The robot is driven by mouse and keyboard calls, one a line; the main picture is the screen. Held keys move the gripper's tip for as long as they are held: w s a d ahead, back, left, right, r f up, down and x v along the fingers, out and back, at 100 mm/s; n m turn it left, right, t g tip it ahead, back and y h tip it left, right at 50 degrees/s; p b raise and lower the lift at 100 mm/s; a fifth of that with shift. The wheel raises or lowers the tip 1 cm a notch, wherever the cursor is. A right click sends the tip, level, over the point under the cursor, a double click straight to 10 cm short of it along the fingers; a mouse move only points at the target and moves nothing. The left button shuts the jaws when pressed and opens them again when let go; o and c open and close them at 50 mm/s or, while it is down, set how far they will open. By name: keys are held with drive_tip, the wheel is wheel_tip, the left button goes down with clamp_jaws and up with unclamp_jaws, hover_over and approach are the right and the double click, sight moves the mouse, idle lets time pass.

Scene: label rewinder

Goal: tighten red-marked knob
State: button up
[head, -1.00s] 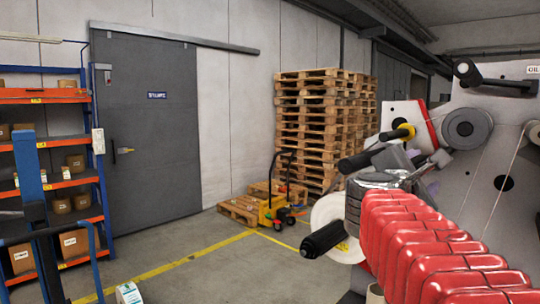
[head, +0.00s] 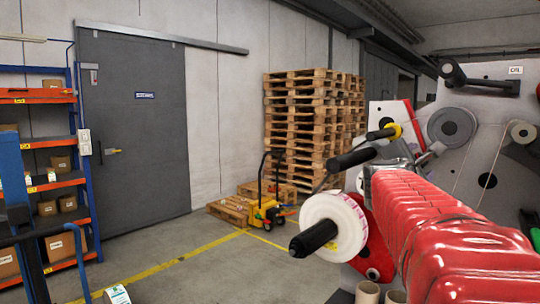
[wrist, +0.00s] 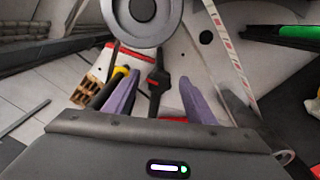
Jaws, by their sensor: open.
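My gripper (wrist: 160,77) is open, its two purple fingers apart and pointing at the grey machine panel in the wrist view. In the head view my red-sleeved arm hides the knob and most of the gripper.
A large grey roller (wrist: 142,18) is just above the fingers. A white label roll (head: 324,228) on a black spindle sticks out left of my arm. A web strip (wrist: 228,50) runs down on the right. A pallet truck (head: 266,211) and open floor lie further left.

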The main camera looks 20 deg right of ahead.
drive_tip(key=shift+x, duration=1.35)
drive_tip(key=shift+c, duration=0.5)
drive_tip(key=c, duration=0.9)
